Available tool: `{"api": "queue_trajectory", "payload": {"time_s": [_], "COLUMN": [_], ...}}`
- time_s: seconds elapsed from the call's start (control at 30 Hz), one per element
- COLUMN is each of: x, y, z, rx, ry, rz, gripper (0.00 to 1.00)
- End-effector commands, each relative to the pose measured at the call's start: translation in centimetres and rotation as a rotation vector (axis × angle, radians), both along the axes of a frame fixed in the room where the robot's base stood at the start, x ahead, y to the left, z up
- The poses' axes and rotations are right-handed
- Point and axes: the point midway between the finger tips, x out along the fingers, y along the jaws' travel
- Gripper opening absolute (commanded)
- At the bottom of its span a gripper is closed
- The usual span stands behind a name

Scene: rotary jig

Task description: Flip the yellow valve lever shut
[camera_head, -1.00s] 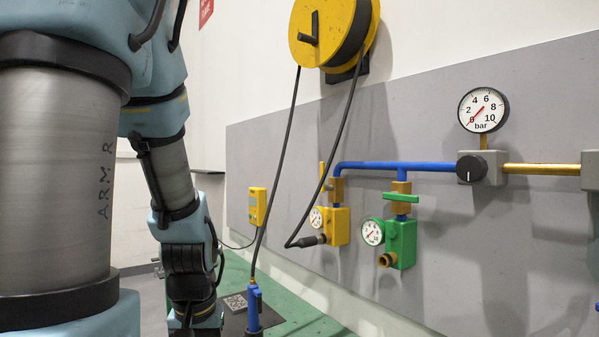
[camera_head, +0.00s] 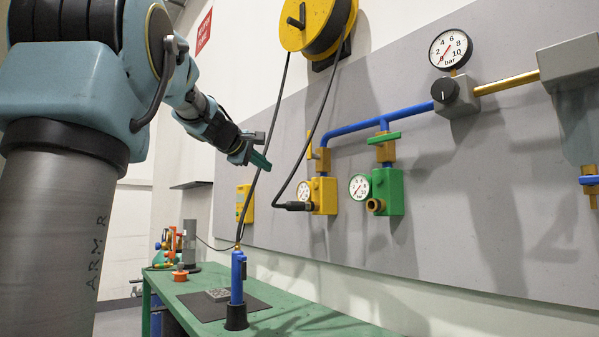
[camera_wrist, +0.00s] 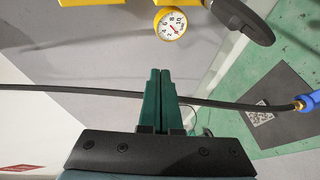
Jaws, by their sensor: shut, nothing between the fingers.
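The yellow valve block (camera_head: 324,196) is mounted on the grey wall panel, with a brass valve on top. Its thin yellow lever (camera_head: 310,150) stands roughly upright, along the vertical pipe, at the valve's left side. My gripper (camera_head: 266,163) is left of the lever at about its height in the head view, apart from it. Its green fingers are shut and empty. In the wrist view the closed fingertips (camera_wrist: 160,73) point toward the yellow station's gauge (camera_wrist: 171,23). I cannot tell for sure which yellow part in that view is the lever.
A black hose (camera_head: 272,115) hangs from the yellow reel (camera_head: 318,22) to a blue tool (camera_head: 238,280), passing close by my gripper; it crosses beyond the fingers in the wrist view. A green valve block (camera_head: 388,192) sits to the right. The green bench (camera_head: 300,325) is below.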

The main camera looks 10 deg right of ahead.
Motion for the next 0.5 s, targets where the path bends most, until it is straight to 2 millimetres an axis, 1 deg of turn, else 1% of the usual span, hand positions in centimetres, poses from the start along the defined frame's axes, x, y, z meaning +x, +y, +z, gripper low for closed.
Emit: {"api": "queue_trajectory", "payload": {"time_s": [0.03, 0.1, 0.2, 0.23, 0.33, 0.5], "x": [-0.2, -0.6, -1.3, -1.5, -1.8, -1.8], "y": [-0.4, -0.8, -1.2, -1.3, -1.4, -1.5], "z": [0.9, 3.6, 6.3, 6.9, 8.0, 8.4], "rx": [-0.064, -0.143, -0.217, -0.233, -0.261, -0.264], "ry": [-0.036, -0.069, -0.101, -0.107, -0.117, -0.118], "rz": [-0.010, -0.024, -0.046, -0.051, -0.059, -0.061], "gripper": [0.00, 0.00, 0.00, 0.00, 0.00, 0.00]}}
